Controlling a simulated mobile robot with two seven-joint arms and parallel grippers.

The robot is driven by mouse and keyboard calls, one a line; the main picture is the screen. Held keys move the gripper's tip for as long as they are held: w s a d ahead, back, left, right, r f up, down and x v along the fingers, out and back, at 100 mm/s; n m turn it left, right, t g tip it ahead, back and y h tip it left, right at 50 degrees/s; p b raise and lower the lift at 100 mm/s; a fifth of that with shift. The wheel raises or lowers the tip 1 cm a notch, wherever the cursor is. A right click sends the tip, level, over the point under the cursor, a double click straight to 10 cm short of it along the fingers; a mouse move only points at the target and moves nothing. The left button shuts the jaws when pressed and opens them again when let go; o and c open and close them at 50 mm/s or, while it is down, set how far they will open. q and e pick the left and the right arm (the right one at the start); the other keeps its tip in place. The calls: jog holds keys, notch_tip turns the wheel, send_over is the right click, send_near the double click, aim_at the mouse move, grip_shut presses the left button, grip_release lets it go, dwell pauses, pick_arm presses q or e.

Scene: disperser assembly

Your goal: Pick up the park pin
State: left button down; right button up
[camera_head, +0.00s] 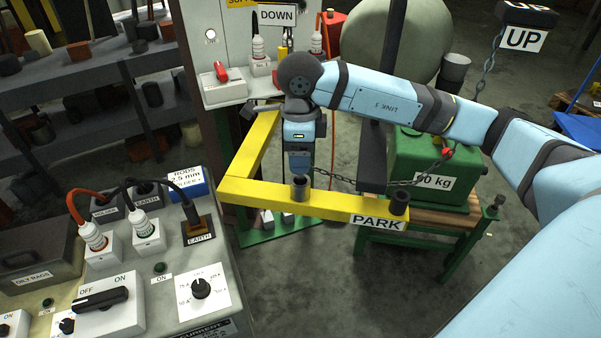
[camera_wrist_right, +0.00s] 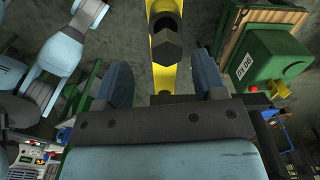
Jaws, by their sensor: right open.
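A yellow bar (camera_head: 262,190) carries a white PARK label. A dark cylindrical pin (camera_head: 399,204) stands upright on the bar right at this label. A second dark cylindrical piece (camera_head: 300,187) stands further left on the bar. My right gripper (camera_head: 300,168) points down just above this left piece. In the right wrist view my right gripper (camera_wrist_right: 162,82) has its two fingers wide apart and empty. A dark hexagonal knob (camera_wrist_right: 172,48) shows beyond the fingertips, over the yellow bar; I cannot tell which of the two pieces it is. My left gripper is not seen.
A control panel (camera_head: 150,290) with switches and plugs fills the lower left. Open floor (camera_head: 330,290) lies in front of the bar.

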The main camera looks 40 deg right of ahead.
aim_at(300, 179)
jog(key=shift+w+d+f, duration=0.1)
jog(key=shift+w+f, duration=0.05)
jog(key=shift+f, duration=1.35)
jog(key=shift+w+d+f, duration=0.1)
jog(key=shift+w+f, duration=0.05)
jog(key=shift+f, duration=1.35)
jog(key=shift+r, duration=0.1)
jog(key=c, duration=1.1)
